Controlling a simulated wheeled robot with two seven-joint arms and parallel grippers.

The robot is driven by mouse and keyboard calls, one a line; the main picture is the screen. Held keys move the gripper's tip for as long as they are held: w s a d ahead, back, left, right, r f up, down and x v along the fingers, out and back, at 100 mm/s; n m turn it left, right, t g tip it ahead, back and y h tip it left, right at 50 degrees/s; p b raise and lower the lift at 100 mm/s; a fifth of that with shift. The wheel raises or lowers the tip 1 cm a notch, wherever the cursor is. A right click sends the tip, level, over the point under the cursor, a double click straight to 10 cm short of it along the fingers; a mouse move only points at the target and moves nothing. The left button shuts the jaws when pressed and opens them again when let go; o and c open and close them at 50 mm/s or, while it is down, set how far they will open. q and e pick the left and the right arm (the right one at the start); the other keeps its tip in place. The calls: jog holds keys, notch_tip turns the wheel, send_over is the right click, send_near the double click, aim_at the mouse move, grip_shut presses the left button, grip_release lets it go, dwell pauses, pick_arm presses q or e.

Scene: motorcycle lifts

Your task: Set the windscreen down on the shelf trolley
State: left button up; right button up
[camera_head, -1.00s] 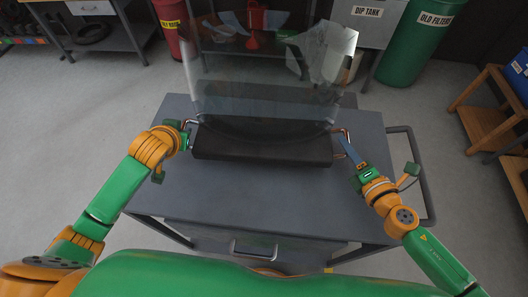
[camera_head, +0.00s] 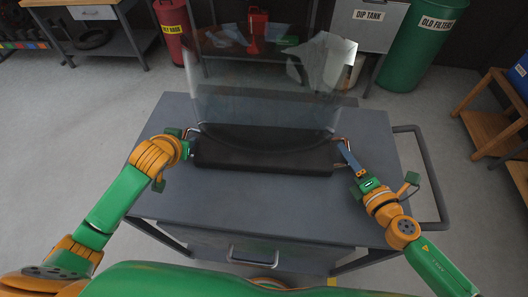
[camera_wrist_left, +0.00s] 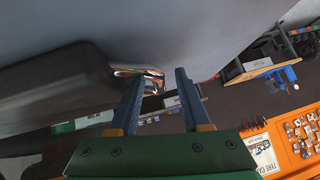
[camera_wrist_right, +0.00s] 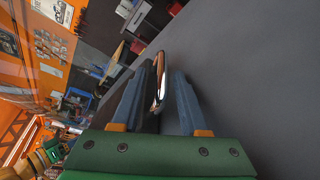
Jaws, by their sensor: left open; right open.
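The clear windscreen (camera_head: 265,95) stands upright in a long black base (camera_head: 265,158) on the grey shelf trolley (camera_head: 270,208). The base appears to rest on the trolley top. Each end of the base has a metal handle. My left gripper (camera_head: 188,141) is open at the left handle, which shows between and just beyond its fingertips in the left wrist view (camera_wrist_left: 150,75). My right gripper (camera_head: 347,152) is open at the right handle, which lies between its fingers in the right wrist view (camera_wrist_right: 160,80). Contact with the fingers cannot be told.
The trolley top is clear in front of the base. A push rail (camera_head: 432,185) runs along its right side. Behind stand a dip tank (camera_head: 368,25), a green filter bin (camera_head: 420,50) and a red rag bin (camera_head: 175,28). A wooden shelf unit (camera_head: 490,125) is at right.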

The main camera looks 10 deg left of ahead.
pick_arm(q)
jog(key=v, duration=0.7)
jog(key=shift+s+r, duration=0.2)
jog(key=shift+s, duration=0.05)
jog(key=shift+s+d+r, duration=0.1)
pick_arm(e)
jog(key=shift+s, duration=0.1)
jog(key=v, duration=0.7)
jog(key=shift+s+d+r, duration=0.15)
jog(key=shift+s, duration=0.2)
